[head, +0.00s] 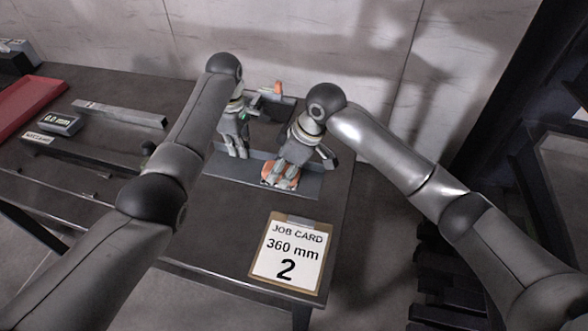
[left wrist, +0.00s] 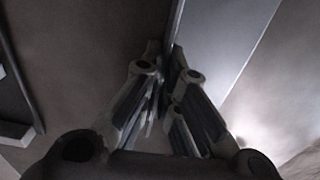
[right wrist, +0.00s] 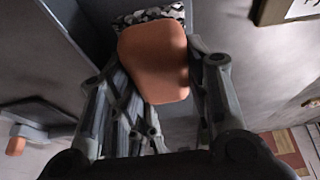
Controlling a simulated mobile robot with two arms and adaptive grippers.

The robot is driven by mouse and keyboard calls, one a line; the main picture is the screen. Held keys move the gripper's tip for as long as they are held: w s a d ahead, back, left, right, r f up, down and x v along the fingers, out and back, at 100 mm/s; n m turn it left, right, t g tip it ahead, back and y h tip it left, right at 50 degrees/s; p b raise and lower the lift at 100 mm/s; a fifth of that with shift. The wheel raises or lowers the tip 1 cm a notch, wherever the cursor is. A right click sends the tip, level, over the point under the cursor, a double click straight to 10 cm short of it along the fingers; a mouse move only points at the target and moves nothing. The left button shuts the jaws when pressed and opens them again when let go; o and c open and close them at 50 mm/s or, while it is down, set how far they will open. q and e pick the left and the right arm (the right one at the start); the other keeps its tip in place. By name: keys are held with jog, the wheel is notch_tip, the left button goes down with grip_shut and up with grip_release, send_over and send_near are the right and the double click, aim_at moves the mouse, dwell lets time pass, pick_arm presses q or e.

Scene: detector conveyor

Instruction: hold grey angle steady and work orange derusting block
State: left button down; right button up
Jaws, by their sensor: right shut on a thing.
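The grey angle (head: 305,186) lies along the table's far right part, and it also shows in the left wrist view (left wrist: 215,40). My right gripper (head: 284,176) is shut on the orange derusting block (right wrist: 155,65), with the block's dark speckled face (right wrist: 150,15) turned to the angle. The block is at the angle's surface; whether it touches cannot be told. My left gripper (head: 238,155) points down at the angle's left part. Its fingertips (left wrist: 163,48) are close together at the angle's edge; whether they pinch it is unclear.
A job card (head: 287,256) reading 360 mm and 2 lies at the front right. A display reading 0.0 mm (head: 58,122), a grey bar (head: 120,113) and a red tray (head: 28,103) are at the left. An orange-handled item (head: 278,88) stands behind my grippers.

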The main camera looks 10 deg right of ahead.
aim_at(267, 165)
jog(key=shift+w+a, duration=0.35)
jog(key=shift+a, duration=0.55)
jog(key=shift+w+a, duration=0.35)
jog(key=shift+a, duration=0.5)
jog(key=shift+r, duration=4.1)
pick_arm(q)
jog(key=c, duration=2.1)
grip_release()
jog(key=o, duration=0.5)
pick_arm(e)
jog(key=shift+d, duration=0.1)
pick_arm(q)
jog(key=shift+o, duration=0.2)
notch_tip(267, 165, up, 12)
pick_arm(e)
jog(key=shift+s+f, duration=0.1)
